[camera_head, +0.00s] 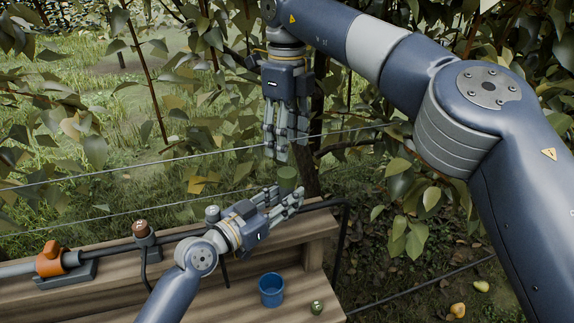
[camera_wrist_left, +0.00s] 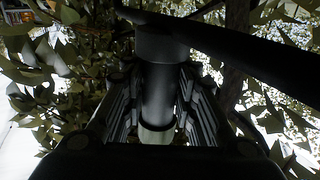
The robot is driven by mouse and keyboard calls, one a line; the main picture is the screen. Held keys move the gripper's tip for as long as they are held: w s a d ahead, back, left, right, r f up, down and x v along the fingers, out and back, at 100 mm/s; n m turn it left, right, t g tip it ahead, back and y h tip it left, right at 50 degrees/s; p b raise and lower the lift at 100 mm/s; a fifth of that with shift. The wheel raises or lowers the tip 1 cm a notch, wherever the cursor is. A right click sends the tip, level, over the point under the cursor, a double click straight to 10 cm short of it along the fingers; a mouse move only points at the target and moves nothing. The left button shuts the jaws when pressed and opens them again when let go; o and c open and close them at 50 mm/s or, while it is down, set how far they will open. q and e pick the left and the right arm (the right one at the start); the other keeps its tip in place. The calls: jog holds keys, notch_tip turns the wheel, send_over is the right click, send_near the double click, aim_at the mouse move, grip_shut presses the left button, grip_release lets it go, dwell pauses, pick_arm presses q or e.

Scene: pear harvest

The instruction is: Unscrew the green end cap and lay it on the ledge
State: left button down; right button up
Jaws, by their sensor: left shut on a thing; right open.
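My left gripper (camera_head: 285,197) is shut on a dull green cylinder (camera_head: 287,178) and holds it above the right end of the bench. In the left wrist view the cylinder (camera_wrist_left: 157,95) looks dark, lies between the fingers and has a paler ring at its near end. My right gripper (camera_head: 278,150) is open, fingers pointing down, just above the cylinder; I cannot tell whether they touch. A small round green piece, which looks like an end cap (camera_head: 317,307), lies on the lower wooden ledge (camera_head: 240,301), right of a blue cup.
The blue cup (camera_head: 271,290) stands on the ledge. A grey pipe (camera_head: 100,258) with an orange-handled valve (camera_head: 48,260) and a brown-topped fitting (camera_head: 141,230) runs along the bench. Thin wires cross behind. Leafy branches surround the arms. Fallen pears (camera_head: 481,286) lie on the ground at right.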

aim_at(287, 172)
jog(key=m, duration=0.4)
jog(key=shift+m, duration=0.4)
jog(key=m, duration=2.5)
jog(key=shift+d+f+m, duration=0.1)
jog(key=shift+f+m, duration=0.2)
jog(key=shift+f, duration=0.3)
notch_tip(287, 172, down, 7)
jog(key=shift+r, duration=0.1)
